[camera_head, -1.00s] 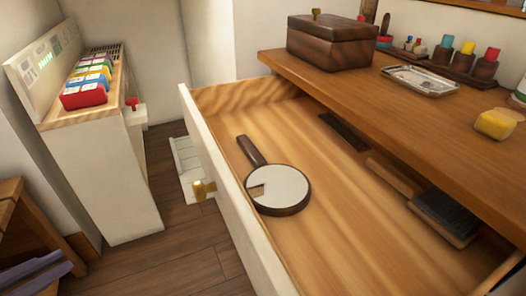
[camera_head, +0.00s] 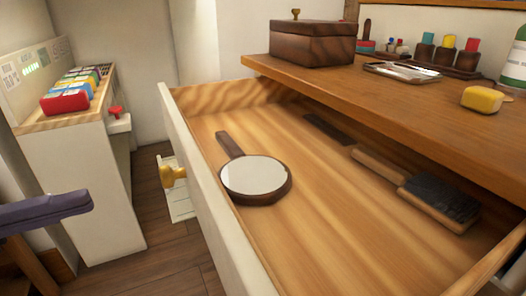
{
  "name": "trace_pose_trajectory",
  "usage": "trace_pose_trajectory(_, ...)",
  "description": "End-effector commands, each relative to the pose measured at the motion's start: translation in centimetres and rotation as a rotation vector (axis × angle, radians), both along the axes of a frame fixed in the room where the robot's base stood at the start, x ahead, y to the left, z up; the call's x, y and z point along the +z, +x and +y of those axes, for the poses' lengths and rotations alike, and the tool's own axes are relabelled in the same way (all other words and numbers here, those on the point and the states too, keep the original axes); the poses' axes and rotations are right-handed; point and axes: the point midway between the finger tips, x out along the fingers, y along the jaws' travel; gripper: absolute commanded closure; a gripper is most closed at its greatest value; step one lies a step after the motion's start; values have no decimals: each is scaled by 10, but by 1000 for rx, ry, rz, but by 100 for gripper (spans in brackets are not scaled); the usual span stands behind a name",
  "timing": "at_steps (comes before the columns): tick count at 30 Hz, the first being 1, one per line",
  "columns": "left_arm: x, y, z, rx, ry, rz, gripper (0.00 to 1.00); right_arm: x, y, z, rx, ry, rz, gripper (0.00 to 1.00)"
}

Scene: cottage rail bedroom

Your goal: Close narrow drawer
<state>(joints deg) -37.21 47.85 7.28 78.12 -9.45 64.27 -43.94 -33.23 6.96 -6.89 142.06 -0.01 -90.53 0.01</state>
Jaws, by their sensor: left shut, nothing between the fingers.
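An open drawer with a white front (camera_head: 211,205) and a wooden inside juts out from under the wooden top. A brass knob (camera_head: 173,175) is on its front face. The drawer holds a round hand mirror (camera_head: 254,176), a brush (camera_head: 438,198) and a dark flat item (camera_head: 327,129). My left gripper (camera_head: 86,203) comes in from the left edge, dark and shut with nothing in it. It is to the left of the drawer front, apart from the knob. My right gripper is not in view.
On the wooden top (camera_head: 400,95) stand a dark box (camera_head: 312,43), a metal tray (camera_head: 402,71), several colored bottles and a yellow block (camera_head: 482,99). A white cabinet (camera_head: 85,180) with colored items stands at the left. Dark floor (camera_head: 150,240) shows between it and the drawer.

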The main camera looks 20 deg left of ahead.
Motion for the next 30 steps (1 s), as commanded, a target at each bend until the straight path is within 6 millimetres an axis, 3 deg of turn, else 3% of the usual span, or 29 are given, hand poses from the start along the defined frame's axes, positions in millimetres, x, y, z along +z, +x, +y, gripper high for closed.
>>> trace_pose_trajectory(9, -2, 54, -44, -3, -1, -4, 100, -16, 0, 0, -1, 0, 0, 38)
trace_pose_trajectory(15, -2, 78, -62, -1, 0, -2, 100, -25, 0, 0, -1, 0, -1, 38)
trace_pose_trajectory(30, 0, 87, -70, 1, -2, 1, 100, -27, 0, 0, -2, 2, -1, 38)
